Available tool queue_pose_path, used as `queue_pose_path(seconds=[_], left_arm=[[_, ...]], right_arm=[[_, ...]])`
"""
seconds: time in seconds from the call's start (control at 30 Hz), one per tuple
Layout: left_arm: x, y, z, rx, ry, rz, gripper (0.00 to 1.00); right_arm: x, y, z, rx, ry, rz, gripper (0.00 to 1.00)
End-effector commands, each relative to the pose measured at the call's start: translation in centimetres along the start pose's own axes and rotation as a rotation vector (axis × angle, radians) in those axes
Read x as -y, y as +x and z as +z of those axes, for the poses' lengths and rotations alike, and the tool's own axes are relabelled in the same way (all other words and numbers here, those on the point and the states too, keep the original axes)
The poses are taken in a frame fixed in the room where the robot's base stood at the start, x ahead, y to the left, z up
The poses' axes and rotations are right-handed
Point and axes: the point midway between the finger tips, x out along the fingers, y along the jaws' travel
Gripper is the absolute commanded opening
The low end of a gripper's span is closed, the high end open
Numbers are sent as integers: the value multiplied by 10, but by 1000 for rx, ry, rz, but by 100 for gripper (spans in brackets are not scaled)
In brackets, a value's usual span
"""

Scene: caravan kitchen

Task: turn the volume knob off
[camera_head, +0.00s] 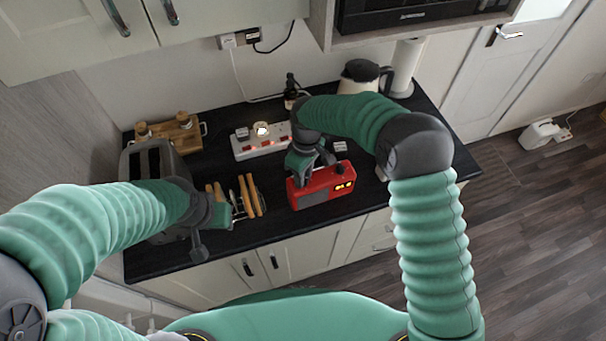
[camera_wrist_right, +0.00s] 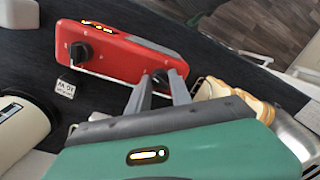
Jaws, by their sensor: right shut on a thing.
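The red radio (camera_head: 318,190) stands near the front edge of the dark counter, its lit display facing the front. In the right wrist view the radio (camera_wrist_right: 122,58) shows two black knobs on its top. One knob (camera_wrist_right: 79,52) is free. The other knob (camera_wrist_right: 160,77) sits between the fingertips of my right gripper (camera_wrist_right: 160,84), which is shut on it. In the head view my right gripper (camera_head: 312,172) is over the radio's left part and hides that knob. My left gripper (camera_head: 222,212) is beside the toast rack; its fingers are not clear.
The toast rack (camera_head: 249,196) stands left of the radio, with a toaster (camera_head: 152,160) farther left. A lit power strip (camera_head: 262,144), a small printed tag (camera_head: 340,146) and a kettle (camera_head: 360,78) are behind. The counter's front edge is close to the radio.

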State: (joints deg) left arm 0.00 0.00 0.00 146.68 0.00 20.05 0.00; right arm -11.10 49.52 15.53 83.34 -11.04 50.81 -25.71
Motion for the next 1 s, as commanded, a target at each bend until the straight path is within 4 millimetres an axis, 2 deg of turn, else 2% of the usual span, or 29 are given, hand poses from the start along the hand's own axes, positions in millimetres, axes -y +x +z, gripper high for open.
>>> queue_pose_path(seconds=[1.0], left_arm=[[0, -13, -3, 0, 0, 0, 36]], right_arm=[[0, -1, -1, 66, -958, -1, 0]])
